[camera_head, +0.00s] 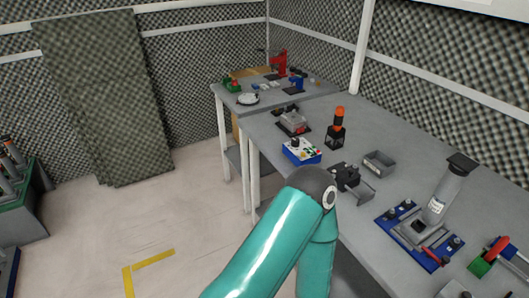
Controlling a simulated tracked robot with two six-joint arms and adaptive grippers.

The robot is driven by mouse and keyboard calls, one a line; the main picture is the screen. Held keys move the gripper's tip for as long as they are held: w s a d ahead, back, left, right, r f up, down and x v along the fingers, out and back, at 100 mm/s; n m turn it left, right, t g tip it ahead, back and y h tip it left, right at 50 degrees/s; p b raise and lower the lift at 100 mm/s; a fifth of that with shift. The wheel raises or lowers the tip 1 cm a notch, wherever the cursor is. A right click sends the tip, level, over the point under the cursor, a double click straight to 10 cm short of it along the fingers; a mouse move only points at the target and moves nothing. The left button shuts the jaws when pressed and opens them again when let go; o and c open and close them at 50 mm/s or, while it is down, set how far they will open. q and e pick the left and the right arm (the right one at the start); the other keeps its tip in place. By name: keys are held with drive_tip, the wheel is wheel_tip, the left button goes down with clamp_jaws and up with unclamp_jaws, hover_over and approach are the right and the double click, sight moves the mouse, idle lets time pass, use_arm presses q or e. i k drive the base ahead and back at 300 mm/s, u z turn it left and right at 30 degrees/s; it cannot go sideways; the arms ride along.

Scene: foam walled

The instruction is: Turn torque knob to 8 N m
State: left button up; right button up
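A blue box with a white top panel (301,151) stands near the left edge of the grey workbench (400,145). The panel carries a dark knob (295,142) and several small coloured buttons. No scale or number is readable, so I cannot tell whether this is the torque knob or where it points. A tilted grey cylinder with a black cap (440,198) stands on a blue plate fixture (398,230) at the right; it may also bear a setting. One of my teal arms bends in front of the bench's edge. Neither gripper can be made out.
A black device (345,176), a grey open bin (379,163), an orange-topped black tool stand (337,128) and a grey block on a dark base (292,123) stand on the bench. A green-and-red tool (490,258) lies front right.

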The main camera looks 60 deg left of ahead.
sight(295, 141)
drive_tip(key=z, duration=1.3)
drive_tip(key=i, duration=0.1)
drive_tip(key=u, duration=2.75)
drive_tip(key=k, duration=0.8)
drive_tip(key=u, duration=0.3)
drive_tip(key=i, duration=1.6)
drive_tip(key=u, duration=0.7)
